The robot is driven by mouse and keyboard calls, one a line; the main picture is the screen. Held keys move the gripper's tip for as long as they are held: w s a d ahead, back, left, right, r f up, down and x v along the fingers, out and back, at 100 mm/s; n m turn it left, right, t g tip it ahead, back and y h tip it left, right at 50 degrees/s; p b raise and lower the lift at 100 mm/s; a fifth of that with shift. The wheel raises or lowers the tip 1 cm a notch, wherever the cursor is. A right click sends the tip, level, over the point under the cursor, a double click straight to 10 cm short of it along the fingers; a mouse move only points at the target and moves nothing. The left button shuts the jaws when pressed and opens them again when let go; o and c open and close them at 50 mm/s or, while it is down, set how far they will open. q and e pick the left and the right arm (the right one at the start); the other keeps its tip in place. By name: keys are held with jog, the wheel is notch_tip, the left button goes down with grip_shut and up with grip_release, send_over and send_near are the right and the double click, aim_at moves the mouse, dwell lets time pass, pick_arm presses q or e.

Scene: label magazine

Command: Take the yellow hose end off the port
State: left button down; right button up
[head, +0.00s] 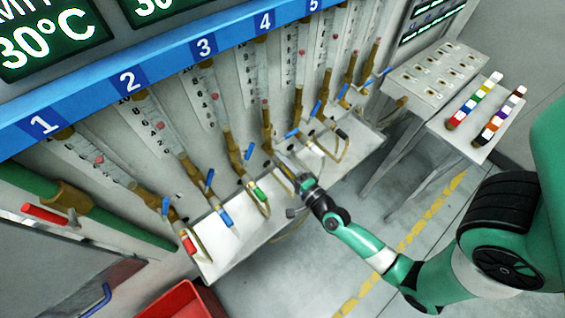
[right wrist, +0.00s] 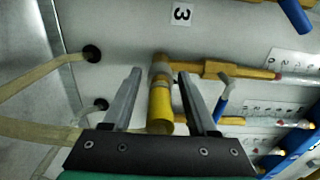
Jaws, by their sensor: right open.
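The yellow hose end (right wrist: 160,106) hangs from the brass port fitting (right wrist: 160,68) below the number 3 plate in the right wrist view. It lies between the two fingers of my right gripper (right wrist: 159,75), with a gap to each finger. The gripper is open and empty. In the head view my right gripper (head: 287,164) reaches to the panel's lower shelf, by the port row. There I cannot make out the yellow sleeve, which the gripper seems to cover. My left gripper is not in view.
Other hose ends hang along the panel: red (head: 188,243), blue (head: 225,217), green (head: 260,194) and black (head: 341,133). Blue-handled valves stand close above them. A side table (head: 472,148) with coloured strips stands at the right. A red bin (head: 184,301) stands at bottom left.

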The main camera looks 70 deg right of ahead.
dwell(0.7)
grip_shut()
dwell(1.2)
jog(key=shift+v, duration=3.05)
